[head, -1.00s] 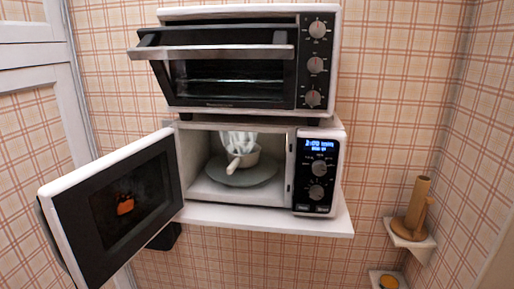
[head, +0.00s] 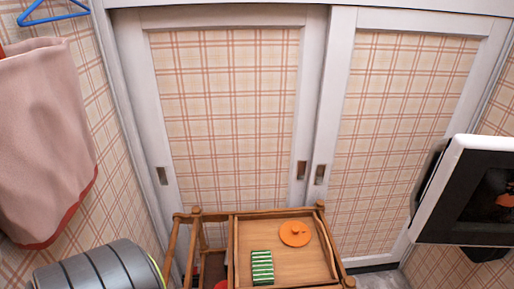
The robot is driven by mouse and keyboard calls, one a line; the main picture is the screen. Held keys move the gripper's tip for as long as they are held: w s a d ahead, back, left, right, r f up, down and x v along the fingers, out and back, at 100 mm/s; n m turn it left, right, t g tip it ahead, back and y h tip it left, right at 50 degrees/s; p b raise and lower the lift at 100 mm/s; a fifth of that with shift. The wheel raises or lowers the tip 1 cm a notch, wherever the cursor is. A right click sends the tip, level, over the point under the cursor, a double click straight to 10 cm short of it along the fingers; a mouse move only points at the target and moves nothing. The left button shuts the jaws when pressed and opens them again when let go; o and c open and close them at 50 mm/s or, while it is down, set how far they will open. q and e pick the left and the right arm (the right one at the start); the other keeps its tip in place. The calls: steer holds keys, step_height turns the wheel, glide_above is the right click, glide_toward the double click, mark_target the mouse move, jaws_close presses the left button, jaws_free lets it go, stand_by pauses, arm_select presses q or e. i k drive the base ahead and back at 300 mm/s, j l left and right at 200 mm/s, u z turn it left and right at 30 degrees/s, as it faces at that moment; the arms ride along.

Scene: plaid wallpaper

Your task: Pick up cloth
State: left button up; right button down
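A small folded green-and-white striped cloth (head: 262,267) lies on the wooden top of a trolley (head: 238,250), near the bottom middle of the head view. An orange round lid with a knob (head: 295,233) lies just behind it to the right, apart from it. A larger pink cloth with a red hem (head: 45,140) hangs on the wall at the left. Neither of my grippers is in view, so whether they are open or shut is hidden.
White sliding doors with plaid panels (head: 222,110) stand behind the trolley. The open microwave door (head: 470,190) juts in at the right. A grey ribbed rounded object (head: 95,270) is at the bottom left. A blue hanger (head: 55,12) is at the top left.

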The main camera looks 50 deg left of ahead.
mark_target(262, 275)
steer(key=l+u, duration=0.1)
steer(key=u, duration=0.3)
steer(key=i+l+u, duration=0.1)
steer(key=u, duration=0.3)
steer(key=l+u, duration=0.1)
steer(key=u, duration=0.3)
steer(key=l+u, duration=0.15)
steer(key=u, duration=0.25)
steer(key=z, duration=0.95)
steer(key=u, duration=1.05)
